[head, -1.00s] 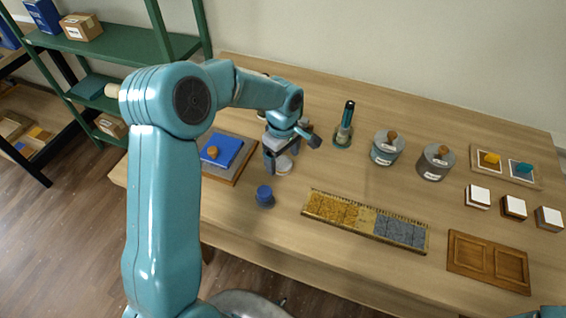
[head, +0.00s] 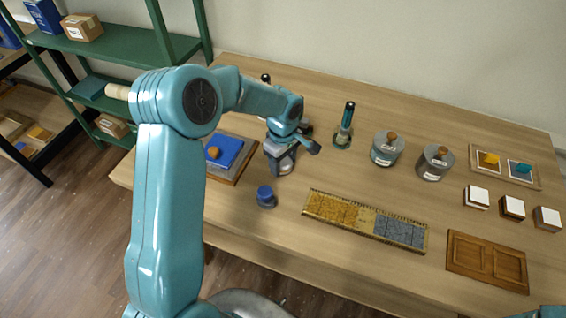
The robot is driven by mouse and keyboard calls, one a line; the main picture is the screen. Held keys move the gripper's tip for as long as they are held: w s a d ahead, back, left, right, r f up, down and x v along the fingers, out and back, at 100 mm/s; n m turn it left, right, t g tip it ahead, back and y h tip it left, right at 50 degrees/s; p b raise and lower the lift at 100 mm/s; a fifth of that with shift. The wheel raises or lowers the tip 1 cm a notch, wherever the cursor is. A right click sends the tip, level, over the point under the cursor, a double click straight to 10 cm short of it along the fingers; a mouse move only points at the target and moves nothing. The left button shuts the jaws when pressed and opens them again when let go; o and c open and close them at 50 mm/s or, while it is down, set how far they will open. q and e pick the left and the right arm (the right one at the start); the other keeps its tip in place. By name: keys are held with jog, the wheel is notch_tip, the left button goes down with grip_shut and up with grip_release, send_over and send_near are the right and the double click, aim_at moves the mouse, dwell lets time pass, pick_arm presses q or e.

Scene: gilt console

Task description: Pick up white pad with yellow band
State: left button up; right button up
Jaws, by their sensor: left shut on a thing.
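My left gripper (head: 279,160) comes down over the back left part of the table, just right of the blue pad on its wooden board. It is shut on a small round whitish pad (head: 287,164), mostly hidden by the fingers. I cannot make out a yellow band on it, nor whether it touches the table. My right gripper is out of view.
The blue pad (head: 224,149) lies left of the gripper and a blue-topped stamp (head: 265,196) in front.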

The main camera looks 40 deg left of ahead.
aim_at(283, 162)
pick_arm(q)
notch_tip(283, 162, up, 20)
jog(key=shift+b, duration=0.3)
jog(key=o, duration=0.4)
jog(key=shift+f, duration=0.15)
jog(key=shift+c, duration=1.6)
